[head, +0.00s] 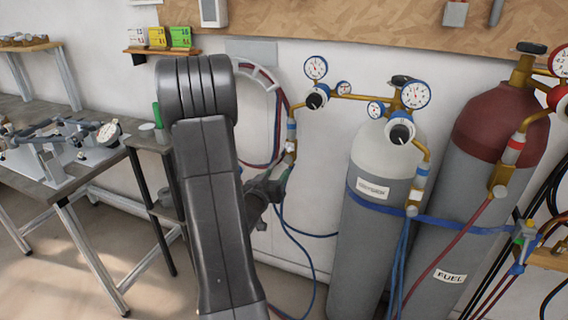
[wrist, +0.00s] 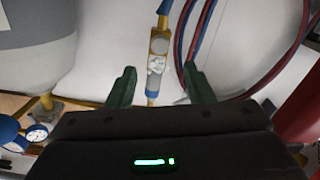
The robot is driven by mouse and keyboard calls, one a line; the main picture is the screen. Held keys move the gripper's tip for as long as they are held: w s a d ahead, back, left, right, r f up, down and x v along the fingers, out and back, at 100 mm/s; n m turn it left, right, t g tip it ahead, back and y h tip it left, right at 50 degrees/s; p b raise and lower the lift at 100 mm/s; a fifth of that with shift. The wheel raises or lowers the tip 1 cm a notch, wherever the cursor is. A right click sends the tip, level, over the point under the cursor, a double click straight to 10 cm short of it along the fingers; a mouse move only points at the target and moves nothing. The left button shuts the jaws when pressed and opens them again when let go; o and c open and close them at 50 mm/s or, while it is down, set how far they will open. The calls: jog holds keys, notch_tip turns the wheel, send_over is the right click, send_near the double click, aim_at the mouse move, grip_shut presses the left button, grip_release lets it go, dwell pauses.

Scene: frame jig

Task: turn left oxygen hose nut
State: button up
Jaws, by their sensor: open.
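The left oxygen regulator (head: 317,99) hangs on the wall at the left end of a brass pipe. Below it is a blue-banded fitting with the brass left oxygen hose nut (head: 291,147). In the wrist view the brass nut (wrist: 158,47) has a pale, worn-looking patch and lies just beyond the fingertips, roughly midway between them. My gripper (wrist: 160,78) is open, with its two dark green fingers apart and nothing visibly held. In the head view my gripper (head: 279,180) is just below and left of the nut, partly hidden by my arm.
A grey oxygen cylinder (head: 375,230) and a maroon-topped fuel cylinder (head: 455,220) stand to the right, strapped in blue. Red and blue hoses (wrist: 201,35) run close beside the right finger. A workbench (head: 75,165) stands at the left.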

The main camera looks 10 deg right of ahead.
aim_at(287, 160)
jog(key=x, duration=0.7)
jog(key=shift+w+d, duration=0.25)
jog(key=shift+w, duration=0.1)
jog(key=shift+c, duration=0.5)
jog(key=c, duration=0.9)
